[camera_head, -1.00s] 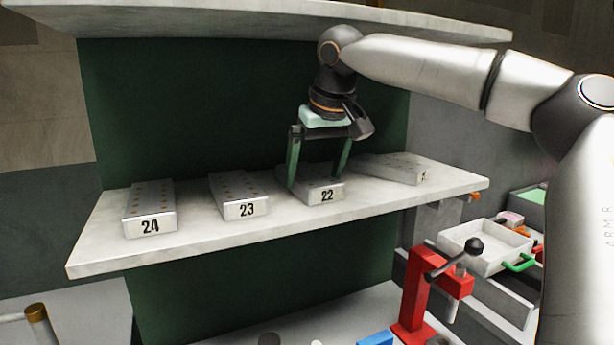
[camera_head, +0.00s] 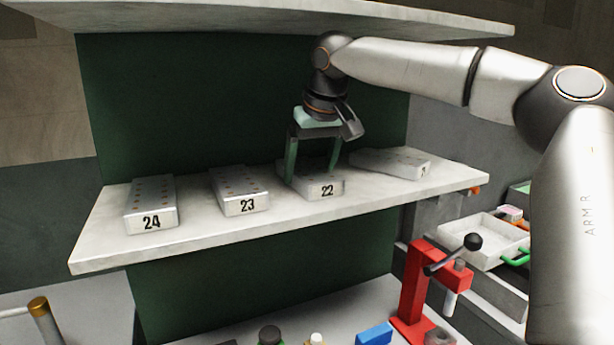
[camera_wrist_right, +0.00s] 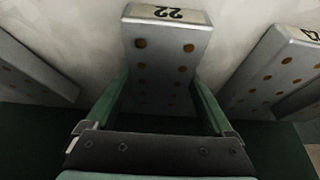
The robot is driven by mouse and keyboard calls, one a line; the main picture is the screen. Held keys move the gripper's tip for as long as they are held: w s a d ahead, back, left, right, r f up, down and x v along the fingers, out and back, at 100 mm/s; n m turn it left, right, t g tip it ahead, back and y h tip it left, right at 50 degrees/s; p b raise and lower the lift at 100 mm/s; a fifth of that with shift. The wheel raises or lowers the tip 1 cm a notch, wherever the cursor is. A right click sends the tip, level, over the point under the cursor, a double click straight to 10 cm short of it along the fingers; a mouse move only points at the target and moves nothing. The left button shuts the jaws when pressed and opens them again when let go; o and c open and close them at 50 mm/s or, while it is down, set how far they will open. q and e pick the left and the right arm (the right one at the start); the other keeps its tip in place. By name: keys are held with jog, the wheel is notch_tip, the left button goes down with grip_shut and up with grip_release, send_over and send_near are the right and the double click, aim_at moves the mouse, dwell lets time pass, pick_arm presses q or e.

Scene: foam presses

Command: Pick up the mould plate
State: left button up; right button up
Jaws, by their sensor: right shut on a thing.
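Several metal mould plates stand on the white shelf (camera_head: 100,245). The plate marked 22 (camera_head: 326,189) is a light grey block with rows of brown holes on top. My right gripper (camera_head: 312,172) reaches down over it with green fingers on either side. In the right wrist view plate 22 (camera_wrist_right: 165,60) lies between the two fingers (camera_wrist_right: 160,108), its number edge pointing away, and the gripper is shut on it. The plate appears still at shelf level; whether it touches the shelf is unclear. My left gripper is not in view.
Plate 24 (camera_head: 152,204) and plate 23 (camera_head: 238,190) stand to the left, with another plate (camera_head: 392,163) skewed to the right. A green panel (camera_head: 220,110) backs the shelf. A red press (camera_head: 420,290) and a white drawer (camera_head: 485,240) are below right.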

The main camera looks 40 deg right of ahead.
grip_shut()
jog(key=shift+r, duration=0.1)
dwell(0.4)
